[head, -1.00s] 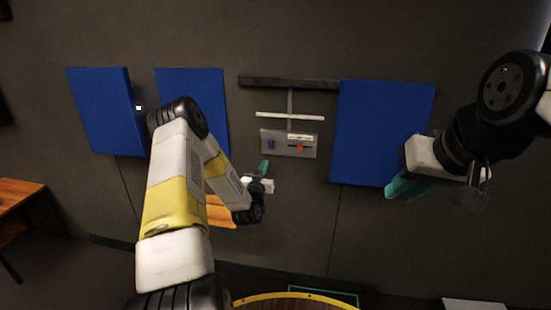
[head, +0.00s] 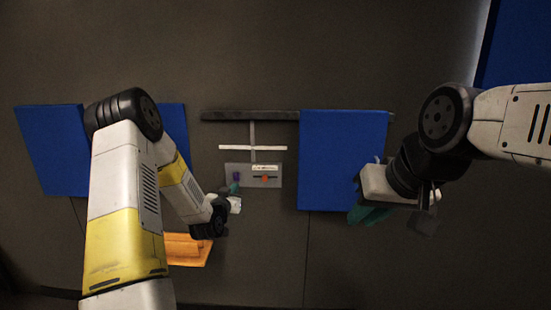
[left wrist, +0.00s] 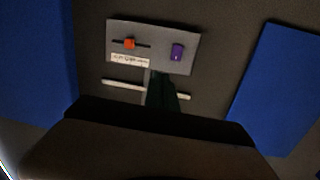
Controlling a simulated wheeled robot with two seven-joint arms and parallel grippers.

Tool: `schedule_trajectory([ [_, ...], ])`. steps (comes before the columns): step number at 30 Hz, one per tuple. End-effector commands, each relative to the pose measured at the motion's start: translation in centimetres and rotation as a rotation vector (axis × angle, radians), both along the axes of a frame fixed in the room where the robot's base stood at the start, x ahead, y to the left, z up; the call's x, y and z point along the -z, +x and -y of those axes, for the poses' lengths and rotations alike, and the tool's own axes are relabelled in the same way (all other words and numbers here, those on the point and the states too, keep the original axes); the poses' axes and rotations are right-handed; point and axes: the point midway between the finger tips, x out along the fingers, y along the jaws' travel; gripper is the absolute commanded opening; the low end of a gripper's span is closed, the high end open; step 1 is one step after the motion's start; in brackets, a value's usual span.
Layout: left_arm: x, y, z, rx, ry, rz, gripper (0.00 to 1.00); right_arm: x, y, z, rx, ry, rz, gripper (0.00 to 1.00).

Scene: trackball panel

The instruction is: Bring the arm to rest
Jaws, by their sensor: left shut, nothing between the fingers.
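The grey panel (head: 252,183) is on the dark wall in the head view. It bears an orange-red slider knob (head: 265,179), a purple knob (head: 237,176) and a white label. My left gripper (head: 234,188) is shut and empty, its teal fingers at the panel's lower left in the head view; I cannot tell whether they touch it. In the left wrist view, the panel (left wrist: 155,35) appears upside down, with the orange knob (left wrist: 130,43) and the purple knob (left wrist: 177,53) uncovered. The shut fingers (left wrist: 160,85) show below its edge. My right gripper (head: 368,212) hangs at the right; its finger opening is unclear.
A blue wall pad (head: 335,155) is right of the panel, partly near my right gripper. Another blue pad (head: 48,145) is at the left, behind my left arm. A white bar (head: 232,148) and a dark rail (head: 245,115) are above the panel. An orange wooden surface (head: 195,257) is below.

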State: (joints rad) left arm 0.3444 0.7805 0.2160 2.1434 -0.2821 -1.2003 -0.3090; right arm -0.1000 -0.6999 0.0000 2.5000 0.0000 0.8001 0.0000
Motion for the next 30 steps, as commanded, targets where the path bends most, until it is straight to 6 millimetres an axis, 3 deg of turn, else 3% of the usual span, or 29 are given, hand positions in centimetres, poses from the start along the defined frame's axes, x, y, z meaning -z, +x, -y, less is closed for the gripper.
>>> schedule_trajectory([
  [1,-2.4,-0.2,0.5,0.017,0.022,-0.034,0.0,0.0,0.0,0.0,0.0,0.0,0.0,0.2],
  [5,-6.3,-1.9,1.3,0.04,0.058,-0.158,0.0,0.0,0.0,0.0,0.0,0.0,0.0,0.2],
  [11,-11.7,-7.3,2.0,0.037,0.081,-0.345,0.0,0.0,0.0,0.0,0.0,0.0,0.0,0.2],
  [17,-15.9,-15.5,2.4,0.014,0.058,-0.525,0.0,0.0,0.0,0.0,0.0,0.0,0.0,0.2],
  [21,-17.9,-22.5,2.8,0.001,0.018,-0.648,0.0,0.0,0.0,0.0,0.0,0.0,0.0,0.2],
  [27,-18.9,-32.8,3.5,0.008,-0.054,-0.812,0.0,0.0,0.0,0.0,0.0,0.0,0.0,0.2],
  [30,-18.8,-36.6,3.8,0.016,-0.083,-0.873,0.0,0.0,0.0,0.0,0.0,0.0,0.0,0.2],
])
